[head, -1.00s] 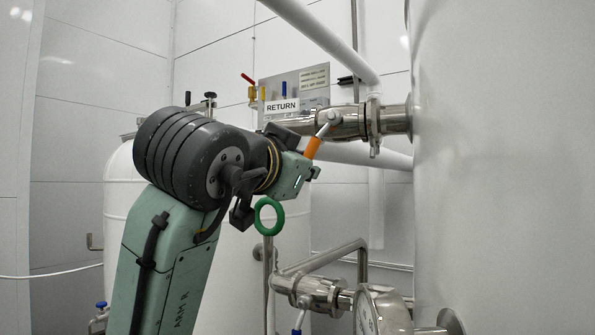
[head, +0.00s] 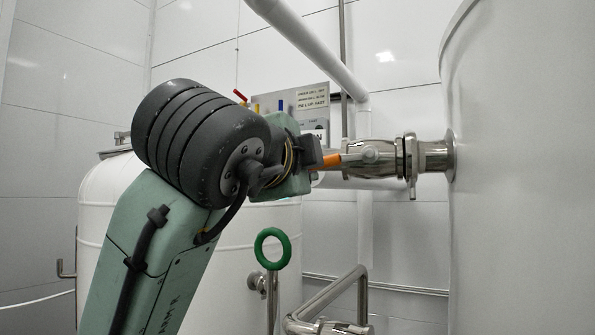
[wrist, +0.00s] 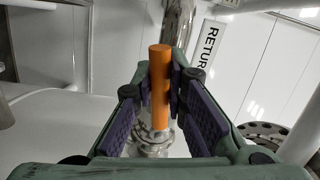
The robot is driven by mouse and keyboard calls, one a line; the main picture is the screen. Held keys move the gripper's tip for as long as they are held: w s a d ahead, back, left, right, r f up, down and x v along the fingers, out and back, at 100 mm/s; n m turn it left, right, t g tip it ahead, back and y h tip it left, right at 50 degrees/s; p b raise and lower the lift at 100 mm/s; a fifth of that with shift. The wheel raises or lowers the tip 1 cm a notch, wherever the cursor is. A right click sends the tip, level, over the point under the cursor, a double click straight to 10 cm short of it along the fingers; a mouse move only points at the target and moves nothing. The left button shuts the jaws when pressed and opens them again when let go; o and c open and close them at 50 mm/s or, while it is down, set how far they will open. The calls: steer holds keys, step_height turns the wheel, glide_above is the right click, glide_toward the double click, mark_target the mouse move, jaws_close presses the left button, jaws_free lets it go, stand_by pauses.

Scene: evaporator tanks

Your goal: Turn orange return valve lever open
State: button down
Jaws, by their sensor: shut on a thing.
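The orange return valve lever (head: 328,161) sticks out to the left from the steel valve (head: 371,158) on the pipe into the big tank, roughly in line with the pipe. In the wrist view the orange lever (wrist: 160,88) stands between my two purple-padded fingers. My gripper (head: 314,160) is shut on the lever's orange grip; in the wrist view my gripper (wrist: 162,85) has a fingertip at each side of it. The RETURN sign (wrist: 208,52) shows partly in the wrist view; in the head view my arm hides most of it.
A large white tank (head: 520,170) fills the right side, close to the valve. A green ring handle (head: 272,248) stands below my gripper. A white pipe (head: 310,48) slants down above the valve. A smaller white tank (head: 105,215) stands behind my arm.

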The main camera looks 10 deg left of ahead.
steer(key=shift+r+m, duration=0.9)
steer(key=shift+m, duration=0.1)
steer(key=c, duration=1.6)
jaws_free()
steer(key=shift+s, duration=0.1)
steer(key=s, duration=0.4)
steer(key=s+a, duration=0.1)
steer(key=s, duration=0.2)
steer(key=s+a, duration=0.1)
steer(key=s, duration=0.3)
steer(key=shift+s+f, duration=0.15)
steer(key=shift+s, duration=0.2)
steer(key=shift+a, duration=0.15)
